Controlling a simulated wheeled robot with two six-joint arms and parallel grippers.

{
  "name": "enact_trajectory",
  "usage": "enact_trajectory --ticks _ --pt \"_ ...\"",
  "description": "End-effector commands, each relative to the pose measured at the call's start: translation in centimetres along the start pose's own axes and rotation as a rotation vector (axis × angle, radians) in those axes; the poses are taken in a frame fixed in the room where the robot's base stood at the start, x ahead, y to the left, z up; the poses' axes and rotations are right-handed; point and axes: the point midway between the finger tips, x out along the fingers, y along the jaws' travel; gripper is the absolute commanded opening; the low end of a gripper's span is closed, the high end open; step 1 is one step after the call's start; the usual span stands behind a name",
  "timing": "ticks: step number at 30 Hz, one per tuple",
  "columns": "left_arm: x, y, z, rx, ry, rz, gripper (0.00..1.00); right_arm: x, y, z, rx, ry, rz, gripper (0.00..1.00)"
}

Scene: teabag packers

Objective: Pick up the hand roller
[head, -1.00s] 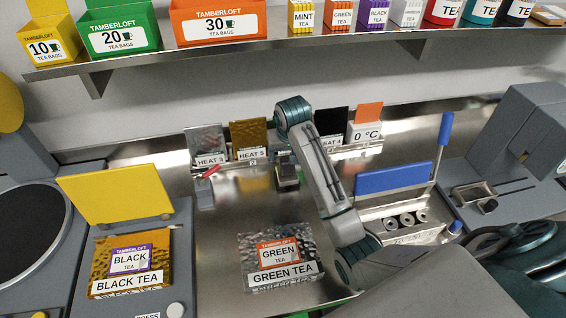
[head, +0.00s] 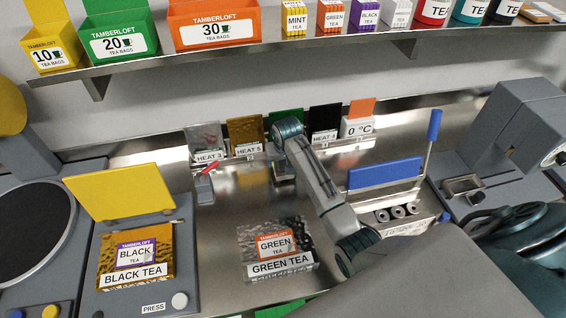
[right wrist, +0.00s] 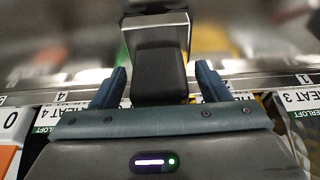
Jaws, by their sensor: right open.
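A tool with a black block-like handle and a pale metal head, which looks like the hand roller (right wrist: 160,72), stands in the right wrist view. In the head view it shows small and partly covered at the middle of the steel bench, below the row of placards. My right gripper (right wrist: 160,86) is open, with one blue-grey finger on each side of the black handle. I cannot tell whether the fingers touch it. In the head view my right arm hides most of the gripper. My left gripper is out of view.
A red-handled tool (head: 204,186) stands to the left. Heat placards, including HEAT 3 (head: 207,156), line the back. A green tea pouch (head: 279,265) lies in front. A yellow-lidded press (head: 120,192) is left; a blue-lidded device (head: 385,173) is right.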

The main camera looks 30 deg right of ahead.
Motion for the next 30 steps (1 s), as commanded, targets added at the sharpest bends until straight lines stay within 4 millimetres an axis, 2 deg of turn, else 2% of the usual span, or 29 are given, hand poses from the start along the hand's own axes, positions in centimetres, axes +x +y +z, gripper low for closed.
enact_trajectory --ticks 1,10,22,26,29,30 --pt "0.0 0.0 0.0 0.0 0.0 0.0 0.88 0.0 0.0 0.0 0.0 0.0 0.0 0.69" --pt "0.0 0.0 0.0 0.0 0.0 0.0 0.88 0.0 0.0 0.0 0.0 0.0 0.0 0.1" --pt "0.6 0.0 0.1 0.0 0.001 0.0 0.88 -0.6 0.0 -0.3 0.0 0.004 0.0 0.1" --pt "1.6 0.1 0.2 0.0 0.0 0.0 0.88 -1.7 0.0 -0.6 0.0 0.006 0.0 0.1" --pt "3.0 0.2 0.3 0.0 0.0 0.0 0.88 -3.3 0.0 -1.2 0.0 0.008 -0.001 0.1" --pt "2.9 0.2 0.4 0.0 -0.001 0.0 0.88 -3.4 -0.1 -0.1 -0.001 0.002 -0.001 0.1"
